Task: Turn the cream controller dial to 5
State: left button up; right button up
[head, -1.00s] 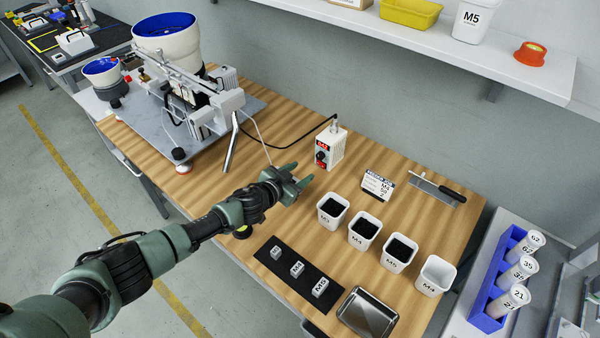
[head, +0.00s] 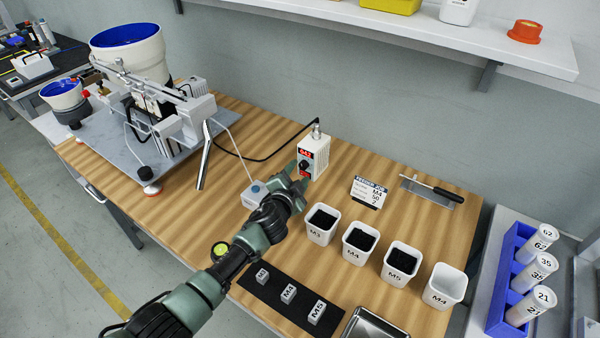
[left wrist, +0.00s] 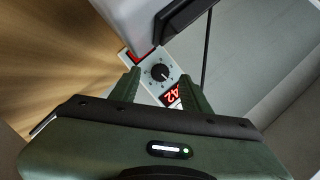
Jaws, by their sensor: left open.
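The cream controller (head: 319,153) stands upright on the wooden table near the wall. Its front has a red display and a black dial (head: 305,166). In the left wrist view the dial (left wrist: 160,72) shows between my fingertips, with part of the red display below it; the reading looks like A2, partly hidden. My left gripper (head: 294,177) is open in front of the controller's face, its fingers pointing at the dial. I cannot tell whether they touch it. My right gripper is not in view.
A white box with a blue button (head: 255,194) sits beside my left wrist. White bins (head: 322,224) stand in a row to the right. A job card (head: 367,190) stands behind them. The screw feeder machine (head: 150,120) is at left.

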aim_at(304, 165)
pick_arm(q)
jog(key=shift+w+d+f, duration=0.15)
jog(key=shift+w+f, duration=0.1)
jog(key=shift+w, duration=0.35)
jog(key=shift+w+d+b, duration=0.2)
jog(key=shift+w+b, duration=0.2)
jog(key=shift+w, duration=0.2)
jog(key=shift+c, duration=0.4)
grip_shut()
jog(key=shift+f+m+b, duration=0.3)
jog(key=shift+f+b, duration=0.05)
jog(key=shift+b, duration=0.5)
jog(key=shift+r+m+t+b, duration=0.15)
jog(key=shift+m+t+b, duration=0.15)
jog(key=shift+b, duration=0.1)
jog(key=shift+r, duration=0.1)
jog(key=shift+o, duration=0.4)
grip_release()
